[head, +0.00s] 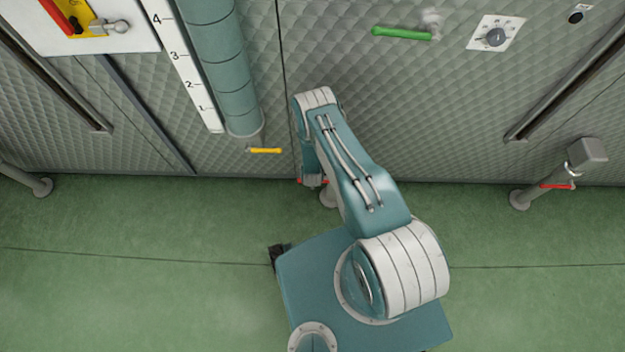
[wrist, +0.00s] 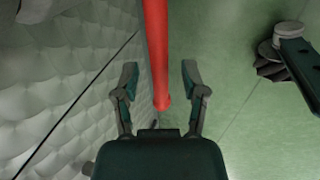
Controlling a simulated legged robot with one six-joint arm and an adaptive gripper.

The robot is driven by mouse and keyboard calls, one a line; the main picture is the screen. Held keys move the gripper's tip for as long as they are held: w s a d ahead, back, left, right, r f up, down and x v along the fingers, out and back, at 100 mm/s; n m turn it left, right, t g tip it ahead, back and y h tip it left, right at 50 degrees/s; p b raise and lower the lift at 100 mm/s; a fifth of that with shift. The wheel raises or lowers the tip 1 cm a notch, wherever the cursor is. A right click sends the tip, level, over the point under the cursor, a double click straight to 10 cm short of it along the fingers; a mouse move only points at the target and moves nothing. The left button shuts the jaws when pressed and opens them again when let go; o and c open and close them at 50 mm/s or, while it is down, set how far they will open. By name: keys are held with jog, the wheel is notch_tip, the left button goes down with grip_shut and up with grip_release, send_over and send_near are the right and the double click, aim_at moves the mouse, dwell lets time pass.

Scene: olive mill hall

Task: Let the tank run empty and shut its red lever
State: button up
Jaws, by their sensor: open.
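A red lever (wrist: 157,50) runs down the wrist view from the top edge, its rounded end between my two fingers. My gripper (wrist: 159,70) is open, with a finger on either side of the lever and visible gaps to both. In the head view only small red bits (head: 300,181) of a lever show beside my arm, low at the quilted wall; my arm hides the rest and the gripper. A teal tube (head: 220,60) stands beside a white scale (head: 183,65) numbered 1 to 4. I cannot make out a liquid level in it.
A yellow lever (head: 265,150) sits under the tube, and a green lever (head: 402,34) and a dial (head: 495,36) are higher on the wall. Another red lever (head: 557,186) is on a grey pipe at right. The green floor (head: 130,270) is clear at left.

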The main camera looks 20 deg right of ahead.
jog(key=shift+f, duration=0.1)
grip_shut()
